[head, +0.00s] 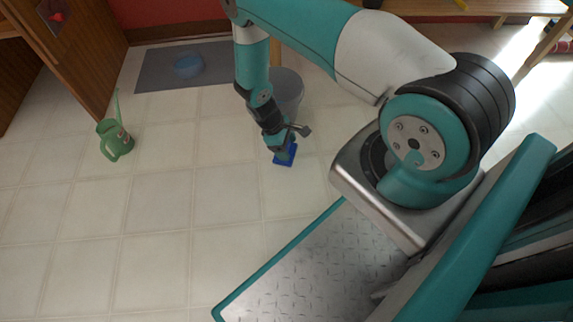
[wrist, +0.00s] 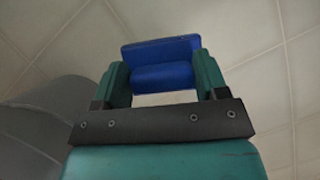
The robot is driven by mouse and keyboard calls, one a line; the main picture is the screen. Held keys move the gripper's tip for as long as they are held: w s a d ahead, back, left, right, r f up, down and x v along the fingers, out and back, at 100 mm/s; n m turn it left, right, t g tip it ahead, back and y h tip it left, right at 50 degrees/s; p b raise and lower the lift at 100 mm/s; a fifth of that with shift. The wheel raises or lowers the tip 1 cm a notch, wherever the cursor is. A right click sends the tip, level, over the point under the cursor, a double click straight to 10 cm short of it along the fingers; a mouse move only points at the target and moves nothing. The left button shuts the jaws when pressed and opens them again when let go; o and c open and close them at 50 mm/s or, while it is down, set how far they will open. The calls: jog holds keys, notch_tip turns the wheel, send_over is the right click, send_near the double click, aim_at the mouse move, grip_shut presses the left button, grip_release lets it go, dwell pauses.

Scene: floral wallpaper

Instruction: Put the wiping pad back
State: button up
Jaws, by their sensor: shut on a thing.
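The wiping pad (head: 285,158) is blue. In the head view it is at the lower end of my arm, over the pale tiled floor. My gripper (head: 284,146) points down and is shut on it. In the wrist view the blue pad (wrist: 160,62) sits between the two green fingers of my gripper (wrist: 163,76), and a raised part of it is pinched there. I cannot tell from these views whether the pad touches the floor.
A grey bin (head: 289,92) stands just behind my gripper. A green watering can (head: 114,138) stands on the floor at the left. The tiles at front left are clear.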

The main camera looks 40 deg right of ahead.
notch_tip(320, 180, down, 8)
jog(key=b, duration=0.3)
jog(key=shift+r, duration=0.1)
jog(key=shift+b, duration=0.3)
jog(key=o, duration=0.8)
